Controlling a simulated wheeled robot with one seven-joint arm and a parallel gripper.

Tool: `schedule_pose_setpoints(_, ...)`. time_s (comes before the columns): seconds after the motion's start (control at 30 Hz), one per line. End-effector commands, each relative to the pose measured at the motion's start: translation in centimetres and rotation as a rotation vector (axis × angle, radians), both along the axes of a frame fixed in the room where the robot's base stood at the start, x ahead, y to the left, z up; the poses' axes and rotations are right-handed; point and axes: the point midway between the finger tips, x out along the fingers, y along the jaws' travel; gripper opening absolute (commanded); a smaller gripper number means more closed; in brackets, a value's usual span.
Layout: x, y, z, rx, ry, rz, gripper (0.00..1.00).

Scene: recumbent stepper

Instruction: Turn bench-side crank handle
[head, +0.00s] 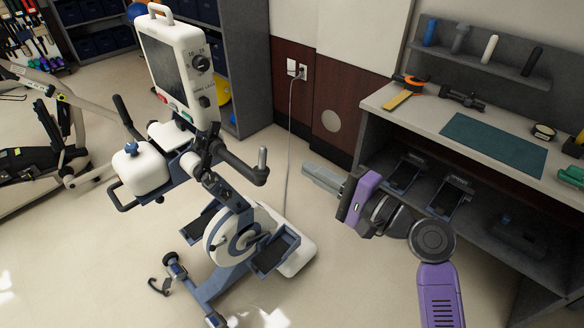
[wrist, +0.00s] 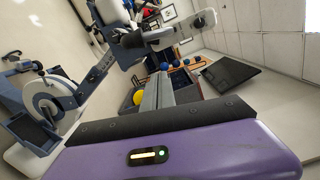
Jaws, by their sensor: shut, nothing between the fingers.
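The blue-and-white recumbent stepper (head: 240,235) stands left of centre in the head view. Its bench-side crank handle (head: 262,165) has a dark arm reaching right from the machine and a short grey upright grip at its end. My gripper (head: 308,174) is to the right of the crank handle, apart from it, with its grey fingers pointing left. The fingers are shut and empty. In the wrist view my gripper (wrist: 158,82) points past the stepper, whose white wheel housing (wrist: 48,100) is at the left. I cannot surely pick out the crank grip there.
A workbench (head: 400,112) with a green mat (head: 493,144) and tools stands at the right, close to my arm. The stepper's screen console (head: 172,70) rises above the crank. A cable (head: 290,130) hangs from a wall outlet. Another exercise machine (head: 40,150) is at the left.

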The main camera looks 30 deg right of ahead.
Motion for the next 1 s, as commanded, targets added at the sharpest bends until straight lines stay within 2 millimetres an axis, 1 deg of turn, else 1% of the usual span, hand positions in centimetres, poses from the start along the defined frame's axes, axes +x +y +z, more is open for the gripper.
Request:
schedule_pose_setpoints(0.3,5.4,2.1,0.4,0.001,0.000,0.002,0.00)
schedule_pose_setpoints(0.5,8.4,3.3,0.3,0.002,0.000,0.002,0.00)
schedule_pose_setpoints(0.7,6.6,5.3,0.7,0.000,0.002,0.001,0.00)
schedule_pose_setpoints(0.83,5.9,5.9,0.8,0.000,0.002,0.000,0.00)
schedule_pose_setpoints(1.0,5.7,6.2,0.8,0.001,0.001,-0.001,0.00)
